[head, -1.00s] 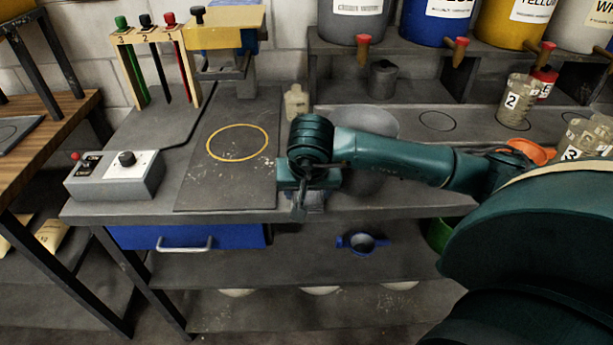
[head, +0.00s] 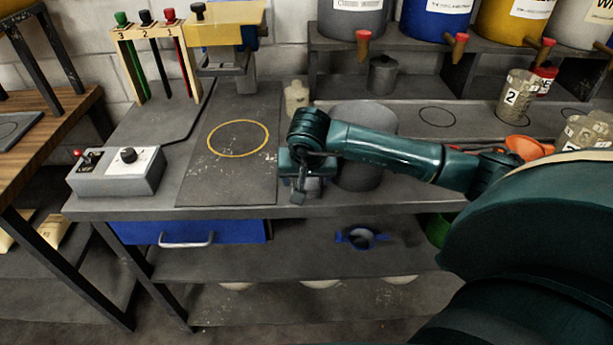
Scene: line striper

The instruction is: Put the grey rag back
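My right gripper (head: 298,192) points down at the front edge of the grey bench, just right of the dark plate with the yellow ring (head: 238,121). Its wrist hides most of the fingers, so I cannot tell whether it is open or shut. A small light-grey patch (head: 314,187) shows beside the fingers; it may be the grey rag, but I cannot tell, nor whether it is held. No other rag is clear in view. My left gripper is out of view.
A grey bucket (head: 362,176) stands right behind my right forearm. A pale bottle (head: 296,97) is behind the wrist. A control box (head: 116,171) sits at the bench's left. Below are a blue drawer (head: 187,232) and a blue ring-shaped part (head: 361,237) on the shelf.

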